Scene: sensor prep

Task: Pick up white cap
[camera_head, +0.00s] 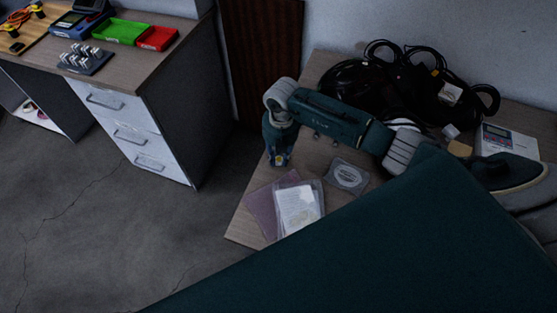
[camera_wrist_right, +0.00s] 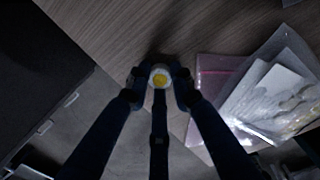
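My right gripper (camera_head: 279,160) points down over the left edge of the right-hand wooden table in the head view. In the right wrist view its fingertips (camera_wrist_right: 160,80) are closed around a small round white cap (camera_wrist_right: 161,70) with a yellow middle. The cap sits between the fingertips, over the table near its edge. In the head view only a small yellow and pale patch shows at the fingertips, so its height above the table is hard to tell. My left gripper is not in view.
Clear bags with white and purplish contents (camera_head: 298,206) lie on the table (camera_head: 245,228), beside a clear flat packet (camera_head: 346,177). Black cables and gear (camera_head: 360,88) and a white device (camera_head: 507,140) stand behind. A drawer desk (camera_head: 130,105) with green (camera_head: 120,31) and red (camera_head: 157,38) trays is at left.

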